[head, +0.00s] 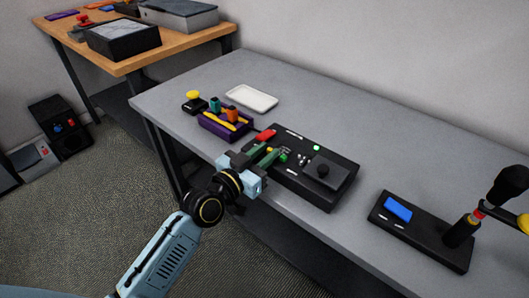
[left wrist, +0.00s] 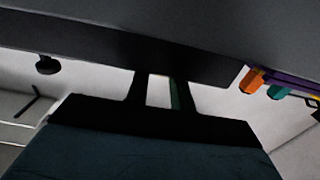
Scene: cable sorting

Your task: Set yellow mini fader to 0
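The black control panel (head: 325,197) lies near the front edge of the grey table. It carries a red piece (head: 265,136), a green lit button (head: 316,148), several small pale levers and a dark round knob (head: 323,171). A small yellow-green piece (head: 283,157) shows right by my left gripper (head: 272,152); I cannot tell whether it is the yellow mini fader. The gripper is at the panel's left side, its fingers partly covering the controls. In the left wrist view its fingers (left wrist: 160,80) stand apart with a bright gap between them. My right gripper is not in view.
A purple box (head: 238,133) with orange and teal pieces, a yellow-topped button (head: 192,96) and a white tray (head: 251,98) stand left of the panel. A black base (head: 410,233) with a blue block is at right. The table behind the panel is clear.

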